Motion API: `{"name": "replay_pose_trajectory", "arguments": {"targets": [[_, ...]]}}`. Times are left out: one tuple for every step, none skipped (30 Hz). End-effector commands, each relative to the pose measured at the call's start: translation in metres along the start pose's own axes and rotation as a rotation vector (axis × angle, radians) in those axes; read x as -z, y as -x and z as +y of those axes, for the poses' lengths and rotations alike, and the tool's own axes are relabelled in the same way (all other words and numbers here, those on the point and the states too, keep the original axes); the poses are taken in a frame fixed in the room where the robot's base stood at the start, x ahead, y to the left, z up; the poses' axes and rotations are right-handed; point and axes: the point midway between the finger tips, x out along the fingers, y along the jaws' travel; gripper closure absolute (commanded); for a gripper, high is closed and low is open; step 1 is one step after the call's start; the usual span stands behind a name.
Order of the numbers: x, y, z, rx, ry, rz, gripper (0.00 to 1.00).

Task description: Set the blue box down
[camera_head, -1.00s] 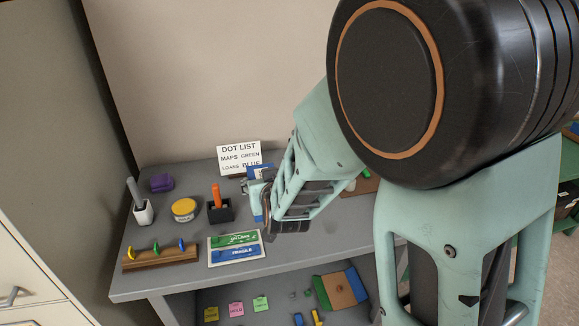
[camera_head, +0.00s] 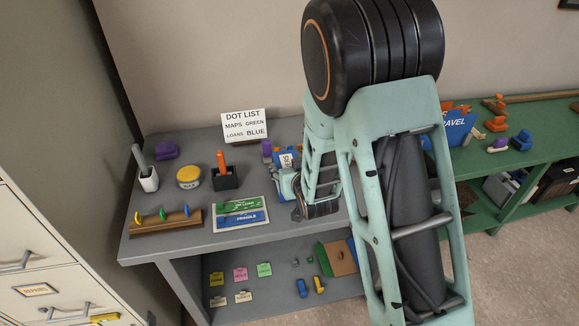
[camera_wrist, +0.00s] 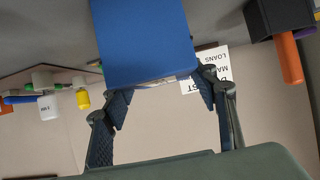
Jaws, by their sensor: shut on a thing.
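The blue box (camera_wrist: 145,40) is large in the wrist view, between the two fingers of my gripper (camera_wrist: 160,100). My gripper is shut on it. In the head view the blue box (camera_head: 278,156) shows only in part behind my gripper (camera_head: 288,182), over the grey desk top (camera_head: 185,238), right of the sign. A white label is next to its visible blue part. Whether its underside touches the desk is hidden.
The dot list sign (camera_head: 244,126) stands at the back. A dark holder with an orange handle (camera_head: 225,178), a yellow-lidded jar (camera_head: 189,177) and a green-and-blue label sheet (camera_head: 240,214) lie left of my gripper. A green shelf (camera_head: 490,155) stands to the right.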

Motion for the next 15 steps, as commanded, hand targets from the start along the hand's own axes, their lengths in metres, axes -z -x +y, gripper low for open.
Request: {"name": "replay_pose_trajectory", "arguments": {"targets": [[0.0026, 0.0000, 0.0000, 0.000, -0.001, 0.005, 0.86], [0.0027, 0.0000, 0.0000, 0.000, -0.001, 0.005, 0.86], [0.0027, 0.0000, 0.0000, 0.000, -0.001, 0.005, 0.86], [0.0027, 0.0001, 0.0000, 0.000, -0.001, 0.005, 0.86], [0.0026, 0.0000, 0.0000, 0.000, -0.001, 0.005, 0.86], [0.0020, -0.0003, 0.0000, 0.000, -0.001, 0.005, 0.86], [0.0013, -0.0007, 0.0000, 0.000, -0.001, 0.005, 0.86], [0.0004, -0.0012, 0.0000, 0.000, -0.001, 0.005, 0.86], [-0.0006, -0.0017, 0.0001, 0.000, -0.001, 0.006, 0.86], [-0.0011, -0.0020, 0.0001, 0.000, -0.001, 0.006, 0.86], [-0.0027, -0.0018, 0.0001, 0.000, 0.000, 0.001, 0.45], [-0.0018, -0.0012, 0.0001, 0.000, 0.000, 0.001, 0.41], [-0.0018, -0.0012, 0.0000, 0.000, 0.000, 0.001, 0.38], [-0.0018, -0.0012, 0.0001, 0.000, 0.000, 0.001, 0.34], [-0.0018, -0.0012, 0.0000, 0.000, 0.000, 0.001, 0.30]]}}
